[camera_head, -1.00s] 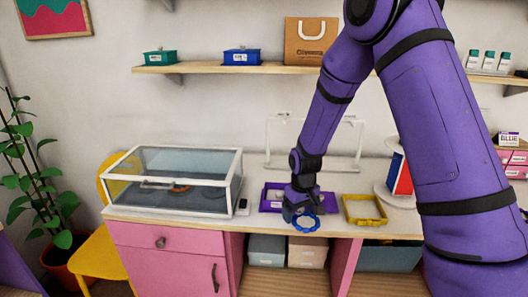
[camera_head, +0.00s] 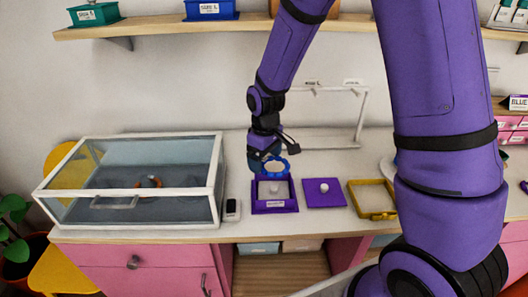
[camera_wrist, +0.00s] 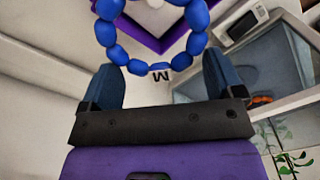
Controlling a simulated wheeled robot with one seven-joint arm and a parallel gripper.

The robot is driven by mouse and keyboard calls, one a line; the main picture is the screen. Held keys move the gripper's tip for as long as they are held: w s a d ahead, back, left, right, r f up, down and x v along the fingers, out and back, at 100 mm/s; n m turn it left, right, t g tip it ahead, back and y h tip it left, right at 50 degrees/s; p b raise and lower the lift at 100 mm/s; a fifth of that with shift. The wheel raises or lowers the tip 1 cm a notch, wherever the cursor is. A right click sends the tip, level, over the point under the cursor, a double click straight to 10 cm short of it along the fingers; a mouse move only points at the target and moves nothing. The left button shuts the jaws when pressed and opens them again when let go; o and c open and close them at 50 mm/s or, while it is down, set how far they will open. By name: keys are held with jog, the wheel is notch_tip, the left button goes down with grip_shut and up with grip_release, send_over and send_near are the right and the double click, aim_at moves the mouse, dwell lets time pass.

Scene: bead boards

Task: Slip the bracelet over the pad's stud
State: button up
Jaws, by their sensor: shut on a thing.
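My gripper (camera_head: 268,156) is shut on a ring of blue beads, the bracelet (camera_head: 288,164). In the wrist view my gripper (camera_wrist: 162,78) has the bracelet (camera_wrist: 106,34) at its fingertips, the ring reaching out beyond them. The bracelet hangs above the box's back part, apparently higher than the stud.
A small dark-screened device (camera_head: 232,210) and a glass case (camera_head: 140,225) are to the left. A white rack (camera_head: 362,120) stands behind.

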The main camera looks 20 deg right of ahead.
jog(key=shift+f, duration=2.6)
jog(key=shift+f, duration=0.3)
jog(key=o, duration=0.7)
jog(key=shift+r, duration=0.15)
jog(key=shift+r, duration=3.9)
